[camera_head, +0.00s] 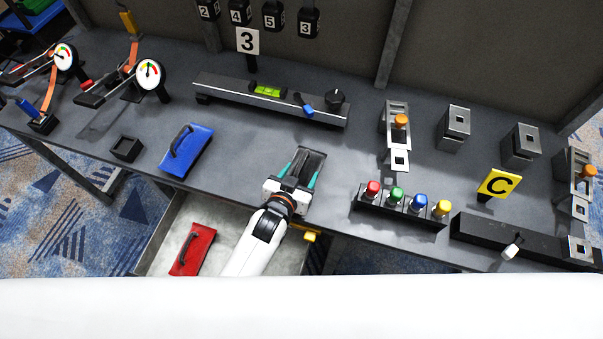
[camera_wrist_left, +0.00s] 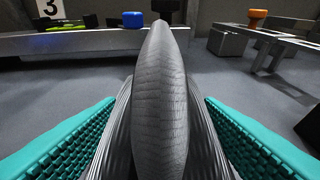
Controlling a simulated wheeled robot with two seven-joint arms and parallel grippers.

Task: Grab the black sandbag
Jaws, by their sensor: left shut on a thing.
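The black sandbag (camera_head: 310,163) is a dark, flat pouch between the fingers of my left gripper (camera_head: 298,172) in the head view. In the left wrist view the sandbag (camera_wrist_left: 161,100) stands on edge, filling the middle, with the teal ridged finger pads of my left gripper (camera_wrist_left: 160,135) pressed on both its sides. The gripper is shut on it. It is over the front part of the grey table (camera_head: 240,150); whether the bag touches the tabletop cannot be told. My right gripper is not in view.
A blue sandbag (camera_head: 192,150) lies on the table to the left. A red sandbag (camera_head: 193,249) lies in the open drawer (camera_head: 160,250) below. A long rail with a green level (camera_head: 268,91) stands behind. A row of coloured knobs (camera_head: 398,195) is close on the right.

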